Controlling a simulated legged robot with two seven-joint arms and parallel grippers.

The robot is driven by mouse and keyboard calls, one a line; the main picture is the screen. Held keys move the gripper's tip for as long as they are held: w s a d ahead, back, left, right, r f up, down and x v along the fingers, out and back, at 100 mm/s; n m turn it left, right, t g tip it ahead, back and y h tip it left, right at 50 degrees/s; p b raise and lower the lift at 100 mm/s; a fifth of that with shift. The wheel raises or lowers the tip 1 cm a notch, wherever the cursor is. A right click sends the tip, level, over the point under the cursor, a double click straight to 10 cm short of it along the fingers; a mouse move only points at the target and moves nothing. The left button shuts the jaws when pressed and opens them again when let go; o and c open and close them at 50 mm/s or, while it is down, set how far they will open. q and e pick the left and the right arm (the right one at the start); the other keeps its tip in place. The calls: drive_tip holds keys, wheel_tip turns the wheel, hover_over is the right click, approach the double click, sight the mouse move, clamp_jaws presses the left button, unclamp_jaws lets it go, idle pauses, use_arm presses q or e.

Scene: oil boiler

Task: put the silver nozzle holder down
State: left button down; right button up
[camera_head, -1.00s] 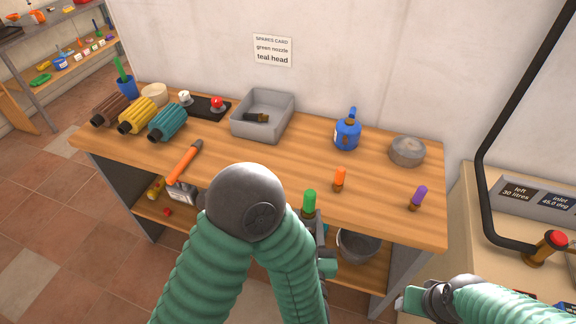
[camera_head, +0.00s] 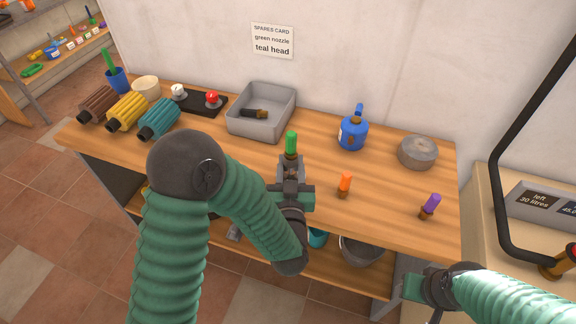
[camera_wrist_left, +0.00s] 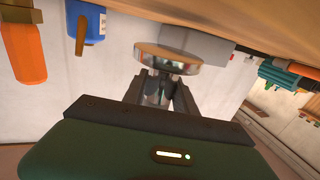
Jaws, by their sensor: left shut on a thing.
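My left gripper (camera_head: 291,172) is shut on the silver nozzle holder (camera_wrist_left: 166,60), above the workbench. In the left wrist view, which is upside down, the holder is a shiny disc on a short stem between the fingers (camera_wrist_left: 160,92). A green nozzle (camera_head: 291,143) with a brown base stands upright just above the fingers. In the head view the fingers mostly hide the holder. Whether its disc touches the bench I cannot tell. My right gripper (camera_head: 417,287) is low at the right, partly seen, its jaws unclear.
The bench (camera_head: 390,205) carries an orange nozzle (camera_head: 345,186), a purple nozzle (camera_head: 430,207), a blue oil can (camera_head: 353,133), a round grey pot (camera_head: 417,152) and a grey tray (camera_head: 262,112).

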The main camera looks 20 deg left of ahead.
sight(288, 167)
use_arm(q)
drive_tip(key=shift+w+a, duration=0.75)
drive_tip(key=shift+w, duration=0.1)
drive_tip(key=shift+w+a+f, duration=0.1)
drive_tip(key=shift+w+f, duration=0.1)
drive_tip(key=shift+w, duration=0.05)
drive_tip(key=shift+d+f+b, duration=0.2)
drive_tip(key=shift+f+b, duration=0.2)
drive_tip(key=shift+f, duration=1.25)
drive_tip(key=shift+a, duration=0.15)
drive_tip(key=c, duration=1)
unclamp_jaws()
